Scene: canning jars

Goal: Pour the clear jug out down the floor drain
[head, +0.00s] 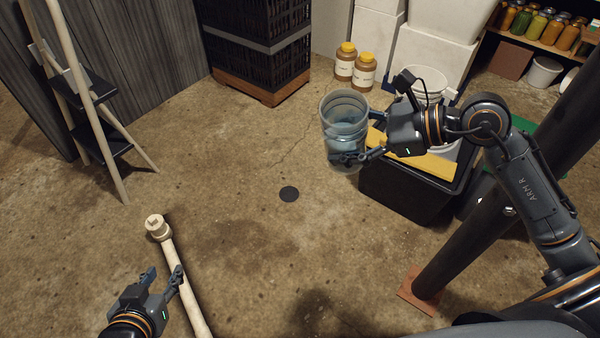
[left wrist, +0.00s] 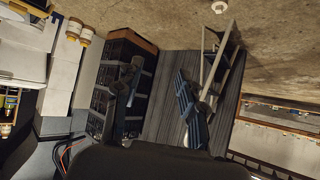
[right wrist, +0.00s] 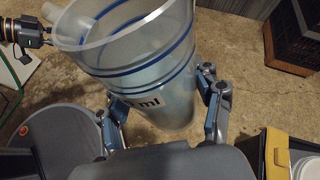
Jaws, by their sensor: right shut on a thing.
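The clear jug (head: 344,118) is held upright above the floor by my right gripper (head: 364,154). It also shows in the right wrist view (right wrist: 140,60), with blue bands and an "ml" marking, between the two fingers. Its lower part looks bluish; how much liquid is inside is hard to tell. My left gripper (head: 164,279) is open and empty, beside a pale pipe at the lower left.
A black bin (head: 400,196) with a yellow item (head: 430,164) stands just right of the jug. A dark post (head: 470,235) rises at the right. Black crates (head: 258,45) stand behind. Floor around the drain is clear.

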